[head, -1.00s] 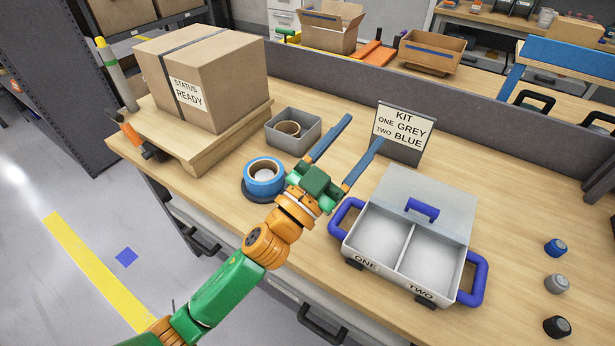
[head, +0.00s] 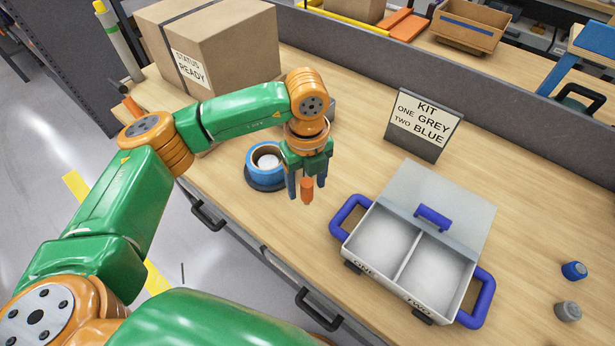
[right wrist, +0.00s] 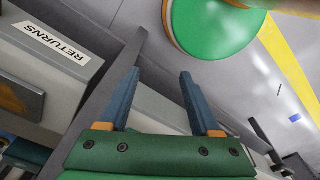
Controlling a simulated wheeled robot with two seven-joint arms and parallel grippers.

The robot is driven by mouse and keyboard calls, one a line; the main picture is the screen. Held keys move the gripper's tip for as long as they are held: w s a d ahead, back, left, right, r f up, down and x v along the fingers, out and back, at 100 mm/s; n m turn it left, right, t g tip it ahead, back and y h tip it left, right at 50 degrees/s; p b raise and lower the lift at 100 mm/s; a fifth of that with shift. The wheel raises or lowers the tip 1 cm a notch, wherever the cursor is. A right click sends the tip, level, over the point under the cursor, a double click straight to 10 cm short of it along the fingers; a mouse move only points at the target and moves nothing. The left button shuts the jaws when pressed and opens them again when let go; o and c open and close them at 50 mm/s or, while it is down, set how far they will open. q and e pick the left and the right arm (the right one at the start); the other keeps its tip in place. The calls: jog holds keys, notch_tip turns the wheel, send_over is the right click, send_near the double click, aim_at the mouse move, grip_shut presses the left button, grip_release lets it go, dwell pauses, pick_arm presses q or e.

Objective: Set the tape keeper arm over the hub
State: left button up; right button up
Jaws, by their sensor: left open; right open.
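A blue tape roll (head: 259,176) sits on a dark round base (head: 256,187) on the wooden bench (head: 345,120). A pale hub (head: 268,161) shows in its middle. My left gripper (head: 307,186) points down just right of the roll, with its blue fingers apart. A small upright orange piece (head: 307,195) shows between the fingertips. It may be the grip of the keeper arm; the rest of that arm cannot be made out, and contact with the fingers is unclear. My right gripper (right wrist: 160,75) is open and empty in the right wrist view, away from the bench top.
A grey two-compartment case (head: 400,265) with blue handles stands to the right, its compartments empty. A KIT sign (head: 424,124) stands behind it. A large carton (head: 235,50) stands at back left. My left arm hides the grey bin. A RETURNS label (right wrist: 52,43) shows in the right wrist view.

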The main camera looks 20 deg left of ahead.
pick_arm(q)
jog(key=shift+w+f, duration=0.2)
jog(key=shift+f, duration=0.2)
jog(key=shift+s+r, duration=0.1)
jog(key=shift+s, duration=0.05)
grip_shut()
dwell(1.0)
